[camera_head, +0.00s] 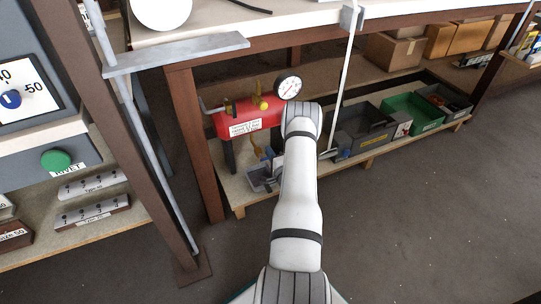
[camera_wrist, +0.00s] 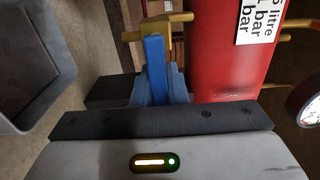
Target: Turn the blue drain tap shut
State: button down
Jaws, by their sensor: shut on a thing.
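The blue drain tap (camera_wrist: 154,58) shows its narrow blue handle in the wrist view, beside a yellow pipe fitting (camera_wrist: 157,25) under the red tank (camera_wrist: 213,55). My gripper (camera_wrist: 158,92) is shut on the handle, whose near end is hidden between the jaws. In the head view the red tank (camera_head: 243,122) sits on a low shelf under the bench. My arm covers the gripper there, and the tap is too small to make out clearly.
A gauge (camera_head: 289,86) stands at the tank's right, close to my wrist. A grey tray (camera_head: 262,178) sits below the tank. Grey and green crates (camera_head: 412,112) fill the shelf to the right. A brown bench leg (camera_head: 196,150) stands at the left. The floor in front is clear.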

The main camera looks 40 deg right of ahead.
jog(key=shift+a+n, duration=0.1)
jog(key=shift+n, duration=0.2)
jog(key=c, duration=1.4)
grip_release()
jog(key=shift+c, duration=0.2)
jog(key=p+v, duration=0.2)
jog(key=v, duration=0.5)
jog(key=shift+s+p, duration=0.35)
jog(key=shift+s, duration=0.05)
jog(key=shift+s, duration=0.1)
